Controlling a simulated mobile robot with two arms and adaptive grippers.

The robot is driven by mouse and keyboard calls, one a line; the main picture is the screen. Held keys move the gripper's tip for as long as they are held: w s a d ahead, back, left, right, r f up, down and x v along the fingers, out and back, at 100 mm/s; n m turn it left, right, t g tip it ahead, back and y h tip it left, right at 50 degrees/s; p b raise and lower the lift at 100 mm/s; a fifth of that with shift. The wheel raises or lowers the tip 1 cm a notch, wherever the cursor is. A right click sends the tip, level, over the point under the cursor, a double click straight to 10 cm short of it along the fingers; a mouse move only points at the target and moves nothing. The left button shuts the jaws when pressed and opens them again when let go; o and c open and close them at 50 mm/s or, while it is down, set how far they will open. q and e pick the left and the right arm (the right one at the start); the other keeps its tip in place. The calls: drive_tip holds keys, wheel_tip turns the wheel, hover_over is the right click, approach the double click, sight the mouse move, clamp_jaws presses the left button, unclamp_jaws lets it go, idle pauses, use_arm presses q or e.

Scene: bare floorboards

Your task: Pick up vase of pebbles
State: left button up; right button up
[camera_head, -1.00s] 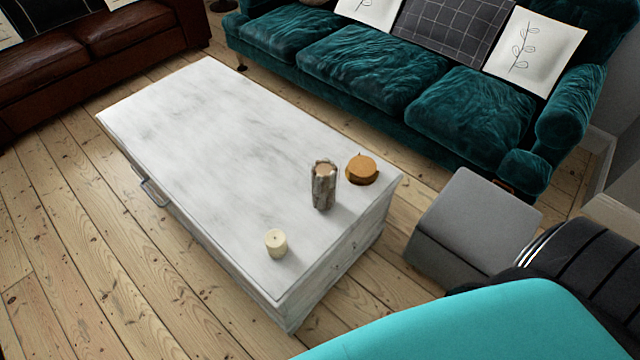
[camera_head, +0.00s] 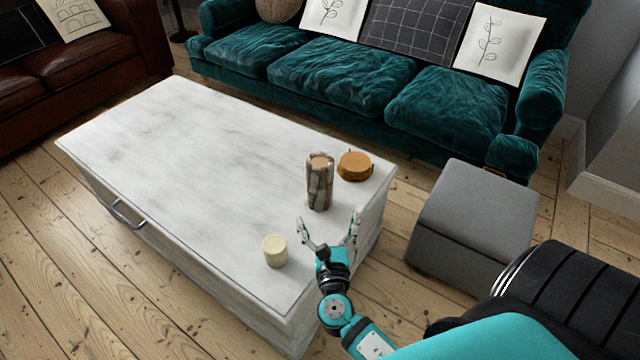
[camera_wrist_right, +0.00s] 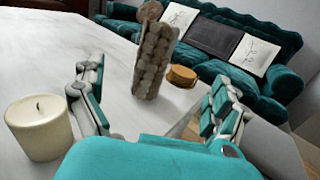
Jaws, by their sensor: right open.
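The vase of pebbles (camera_head: 319,184) is a tall stone-coloured cylinder standing upright on the white table, near its right end. In the right wrist view the vase (camera_wrist_right: 155,62) shows a pebbly surface and stands beyond and between my fingers. My right gripper (camera_head: 329,226) is open and empty, just in front of the vase on its near side, apart from it. In the right wrist view the two fingers of my right gripper (camera_wrist_right: 158,103) are spread wide. My left gripper is not in view.
A cream candle (camera_head: 275,251) stands on the table (camera_head: 180,150) left of my right gripper. A round orange-brown object (camera_head: 355,166) sits just behind the vase. A grey ottoman (camera_head: 474,215) stands right of the table; a teal sofa (camera_head: 340,85) is behind. The table's left part is clear.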

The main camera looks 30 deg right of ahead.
sight(323, 182)
drive_tip(key=x, duration=1.1)
drive_tip(key=shift+w+r, duration=0.1)
drive_tip(key=x, duration=0.5)
drive_tip(key=shift+w+a+r+b, duration=0.15)
drive_tip(key=shift+w+r+b, duration=0.1)
drive_tip(key=shift+r+b, duration=0.05)
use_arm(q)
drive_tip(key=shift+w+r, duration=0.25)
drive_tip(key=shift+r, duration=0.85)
use_arm(e)
drive_tip(key=shift+w, duration=0.25)
drive_tip(key=c, duration=1.4)
drive_tip(key=shift+w+d+r, duration=0.1)
drive_tip(key=shift+d+r, duration=0.1)
drive_tip(key=shift+r, duration=0.1)
drive_tip(key=shift+c, duration=0.5)
drive_tip(key=shift+r, duration=0.15)
